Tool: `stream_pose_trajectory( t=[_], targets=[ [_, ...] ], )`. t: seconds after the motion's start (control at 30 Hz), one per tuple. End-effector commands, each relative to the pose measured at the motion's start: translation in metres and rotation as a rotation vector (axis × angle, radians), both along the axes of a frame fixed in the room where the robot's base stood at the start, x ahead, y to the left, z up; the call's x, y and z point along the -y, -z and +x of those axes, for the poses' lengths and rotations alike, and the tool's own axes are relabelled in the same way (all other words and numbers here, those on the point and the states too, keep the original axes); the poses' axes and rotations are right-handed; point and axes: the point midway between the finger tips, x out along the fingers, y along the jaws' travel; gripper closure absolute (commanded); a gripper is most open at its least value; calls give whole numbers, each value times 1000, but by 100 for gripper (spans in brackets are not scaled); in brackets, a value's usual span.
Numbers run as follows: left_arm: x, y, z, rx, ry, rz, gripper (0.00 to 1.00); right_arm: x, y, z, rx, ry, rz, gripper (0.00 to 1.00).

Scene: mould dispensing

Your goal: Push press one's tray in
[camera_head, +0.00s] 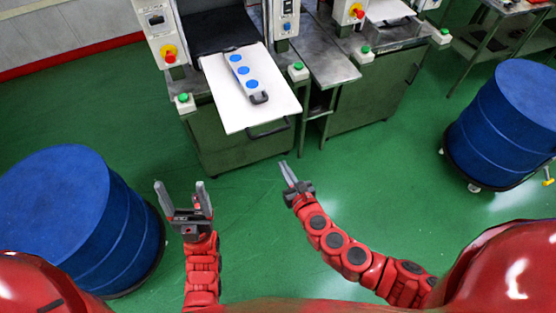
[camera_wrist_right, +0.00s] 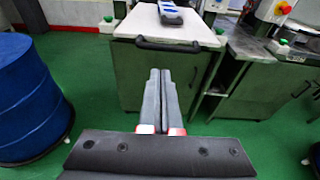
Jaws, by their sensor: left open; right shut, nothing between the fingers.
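The white tray (camera_head: 222,95) sticks out from the front of the nearer press (camera_head: 212,22). It bears a grey mould (camera_head: 245,80) with three blue discs and a dark handle. A black handle (camera_head: 268,130) is at the tray's front edge; it also shows in the right wrist view (camera_wrist_right: 165,45). My right gripper (camera_head: 287,172) is shut and empty, in front of the tray and apart from it. Its closed fingers (camera_wrist_right: 161,76) point toward the tray front in the wrist view. My left gripper (camera_head: 183,186) is open and empty, left of and in front of the tray.
Green push buttons (camera_head: 184,98) (camera_head: 297,68) flank the tray. A second press stands at the right above a green cabinet (camera_head: 370,95), with a metal table (camera_head: 325,60) between. Blue drums stand at left (camera_head: 75,215) and right (camera_head: 515,110). Green floor before the tray is clear.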

Motion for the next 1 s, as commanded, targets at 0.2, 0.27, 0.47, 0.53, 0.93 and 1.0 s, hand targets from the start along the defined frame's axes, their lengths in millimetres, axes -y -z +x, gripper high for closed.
stream_pose_trajectory(
  t=[0.2, 0.27, 0.47, 0.53, 0.93, 1.0],
  targets=[
    [0, -12, 0, 0, 0, 0, 23, -11, 6, 34, -5, 3, 4, 100],
    [0, -13, 0, 0, 0, 0, 23, -15, 8, 44, -3, 2, 6, 100],
    [0, -16, 0, 0, 0, 0, 23, -24, 17, 76, -5, 5, 6, 100],
    [0, -16, 0, 0, 0, 0, 23, -30, 19, 86, -6, 0, 10, 100],
    [0, -12, 0, 0, 0, 0, 23, -41, 29, 119, -7, -2, 6, 100],
    [0, -12, 0, 0, 0, 0, 23, -42, 29, 120, -7, -3, 6, 100]
  ],
)
